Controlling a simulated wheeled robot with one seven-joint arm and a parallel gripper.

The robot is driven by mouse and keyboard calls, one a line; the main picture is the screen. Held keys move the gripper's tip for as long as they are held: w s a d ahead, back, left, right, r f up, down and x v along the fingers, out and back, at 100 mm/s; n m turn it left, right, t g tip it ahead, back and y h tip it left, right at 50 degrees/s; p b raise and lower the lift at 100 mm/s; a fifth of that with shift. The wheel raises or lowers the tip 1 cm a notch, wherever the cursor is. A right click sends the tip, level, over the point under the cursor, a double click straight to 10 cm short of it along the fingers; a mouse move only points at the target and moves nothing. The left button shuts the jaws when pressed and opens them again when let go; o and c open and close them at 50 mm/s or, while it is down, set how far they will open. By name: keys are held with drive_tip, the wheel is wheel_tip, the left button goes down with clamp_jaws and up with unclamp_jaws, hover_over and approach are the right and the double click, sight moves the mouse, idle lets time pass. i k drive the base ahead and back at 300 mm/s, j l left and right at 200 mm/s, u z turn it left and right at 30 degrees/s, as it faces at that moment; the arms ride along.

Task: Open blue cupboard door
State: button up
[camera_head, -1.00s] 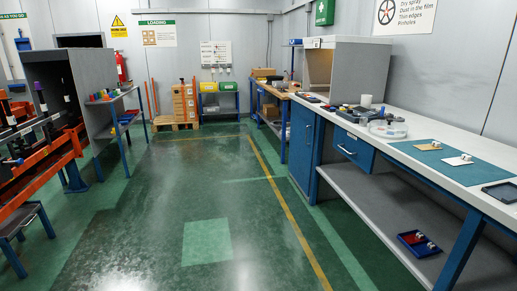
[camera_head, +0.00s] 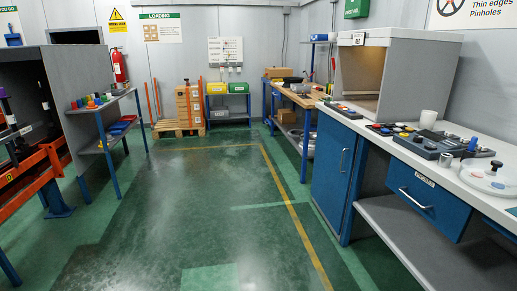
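The blue cupboard door (camera_head: 333,172) is under the white worktop on the right side of the view. It looks shut, flush with its cabinet front. A vertical silver handle (camera_head: 343,161) sits near its right edge. My gripper is not in view, so its state and its distance from the door do not show.
A blue drawer (camera_head: 428,202) with a silver handle hangs right of the cupboard, above a grey lower shelf (camera_head: 420,240). The white worktop (camera_head: 440,170) carries several small items. Green floor (camera_head: 200,200) is clear in the middle. An orange rack (camera_head: 30,180) stands left.

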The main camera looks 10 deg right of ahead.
sight(335, 147)
drive_tip(key=i, duration=3.5)
